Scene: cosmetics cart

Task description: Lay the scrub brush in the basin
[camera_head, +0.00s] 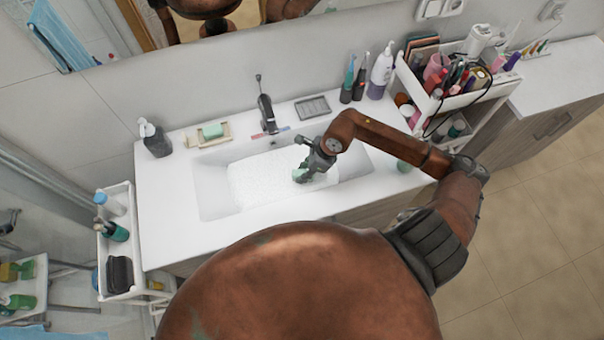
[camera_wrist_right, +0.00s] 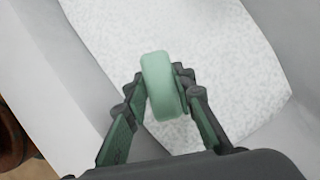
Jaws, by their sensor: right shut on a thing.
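The scrub brush (camera_head: 299,175) shows as a small pale green piece at my right gripper (camera_head: 305,168). In the right wrist view the brush (camera_wrist_right: 160,84) is a rounded pale green block between the two fingers of the right gripper (camera_wrist_right: 165,95), which is shut on it. The fingers and brush are over the white basin (camera_head: 211,190), toward its right half. A white speckled sheet (camera_wrist_right: 225,60) lies below them in the basin. I cannot tell whether the brush touches this sheet. My left gripper is not in view.
A black faucet (camera_head: 266,113) stands behind the basin. A soap tray (camera_head: 222,140) and dark dispenser (camera_head: 156,143) are to its left. Bottles, including a white one (camera_head: 381,72), and a loaded cart (camera_head: 408,84) stand at the right.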

